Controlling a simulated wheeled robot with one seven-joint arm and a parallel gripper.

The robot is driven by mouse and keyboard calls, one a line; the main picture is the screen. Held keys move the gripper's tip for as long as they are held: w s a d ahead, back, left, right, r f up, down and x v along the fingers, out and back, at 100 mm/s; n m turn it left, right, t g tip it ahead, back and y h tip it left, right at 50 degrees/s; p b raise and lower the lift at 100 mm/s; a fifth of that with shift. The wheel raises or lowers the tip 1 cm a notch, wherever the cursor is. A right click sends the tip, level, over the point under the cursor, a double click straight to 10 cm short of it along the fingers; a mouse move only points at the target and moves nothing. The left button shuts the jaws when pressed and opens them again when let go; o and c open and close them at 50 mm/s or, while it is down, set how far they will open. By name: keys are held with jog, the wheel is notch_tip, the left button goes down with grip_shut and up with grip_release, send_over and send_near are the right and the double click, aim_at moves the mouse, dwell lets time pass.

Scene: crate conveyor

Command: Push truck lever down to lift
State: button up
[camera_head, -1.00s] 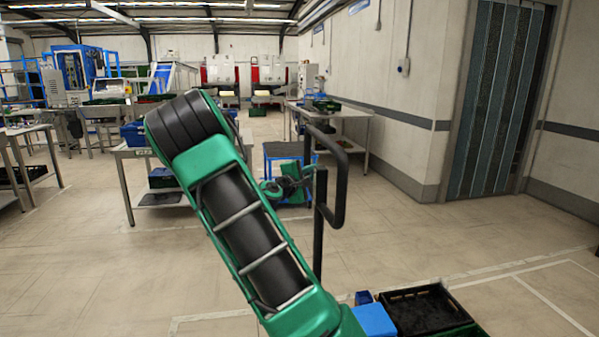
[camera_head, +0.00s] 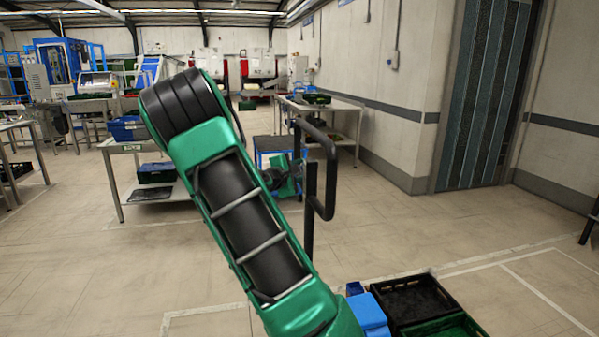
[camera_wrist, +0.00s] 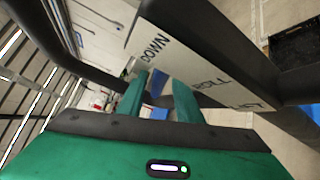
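The truck's black handle (camera_head: 325,165) rises as an upright post with a loop, right of my arm in the head view. My gripper (camera_head: 290,178) is beside the post, small and partly merged with it. In the wrist view a pale label plate (camera_wrist: 185,65) reads DOWN, ROLL and a partly hidden word on a dark bar. My gripper (camera_wrist: 160,95) has its two green fingers apart, close to the plate, with nothing seen between them. I cannot tell whether they touch it. The lever itself cannot be made out clearly.
Black and green crates (camera_head: 412,303) and a blue box (camera_head: 368,312) lie low, right of my arm. A blue cart (camera_head: 268,150) stands behind the gripper. Workbenches stand left and behind. Open floor lies to the right, before the wall and strip-curtain doorway (camera_head: 485,95).

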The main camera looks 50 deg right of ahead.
jog(key=shift+a, duration=0.1)
jog(key=v, duration=1)
jog(key=shift+a, duration=0.3)
